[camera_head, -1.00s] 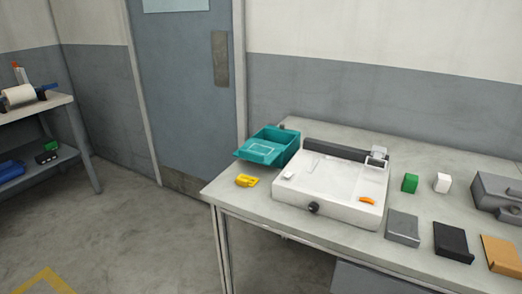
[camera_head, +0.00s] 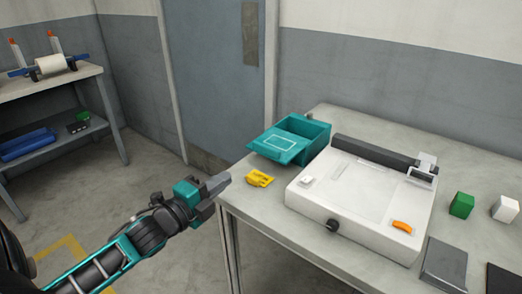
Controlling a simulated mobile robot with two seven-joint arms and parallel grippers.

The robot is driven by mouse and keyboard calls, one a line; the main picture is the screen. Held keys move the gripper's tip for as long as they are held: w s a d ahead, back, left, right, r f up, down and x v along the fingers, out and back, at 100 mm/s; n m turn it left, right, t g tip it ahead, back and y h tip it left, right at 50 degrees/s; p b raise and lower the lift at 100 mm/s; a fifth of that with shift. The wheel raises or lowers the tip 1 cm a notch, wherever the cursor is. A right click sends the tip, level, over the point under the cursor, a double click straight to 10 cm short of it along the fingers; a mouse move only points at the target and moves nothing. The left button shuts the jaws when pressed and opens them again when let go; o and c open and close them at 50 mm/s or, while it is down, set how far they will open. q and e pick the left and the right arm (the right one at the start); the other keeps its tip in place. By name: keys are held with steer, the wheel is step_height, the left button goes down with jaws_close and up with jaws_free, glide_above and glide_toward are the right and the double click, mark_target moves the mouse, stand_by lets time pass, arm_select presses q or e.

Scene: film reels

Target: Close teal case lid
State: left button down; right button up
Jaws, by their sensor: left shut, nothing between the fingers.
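The teal case (camera_head: 312,129) stands at the back left of the table, with its box part open. Its lid (camera_head: 279,146) hangs open toward the front left, lying low with a pale rectangle outlined on it. My left gripper (camera_head: 217,184) is shut and empty, at the table's left corner, in front and to the left of the lid and apart from it. My right gripper is out of view.
A yellow object (camera_head: 260,179) lies just in front of the lid. A white splicer-like device (camera_head: 352,205) stands right of the case. Green (camera_head: 461,205) and white (camera_head: 505,209) blocks stand farther right. A shelf (camera_head: 62,84) is at the far left, with open floor between.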

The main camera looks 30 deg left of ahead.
arm_select(q)
steer(key=w, duration=0.1)
glide_toward(278, 143)
steer(key=shift+w+d+r, duration=0.15)
steer(key=shift+r, duration=0.65)
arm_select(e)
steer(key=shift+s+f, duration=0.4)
arm_select(q)
steer(key=shift+b, duration=0.3)
steer(key=w+b, duration=0.1)
steer(key=w, duration=0.2)
steer(key=w+b, duration=0.1)
steer(key=w, duration=0.2)
steer(key=w+b, duration=0.1)
steer(key=w, duration=0.2)
steer(key=shift+d+f, duration=0.1)
steer(key=shift+d, duration=0.25)
steer(key=shift+w, duration=0.3)
steer(key=shift+r, duration=0.35)
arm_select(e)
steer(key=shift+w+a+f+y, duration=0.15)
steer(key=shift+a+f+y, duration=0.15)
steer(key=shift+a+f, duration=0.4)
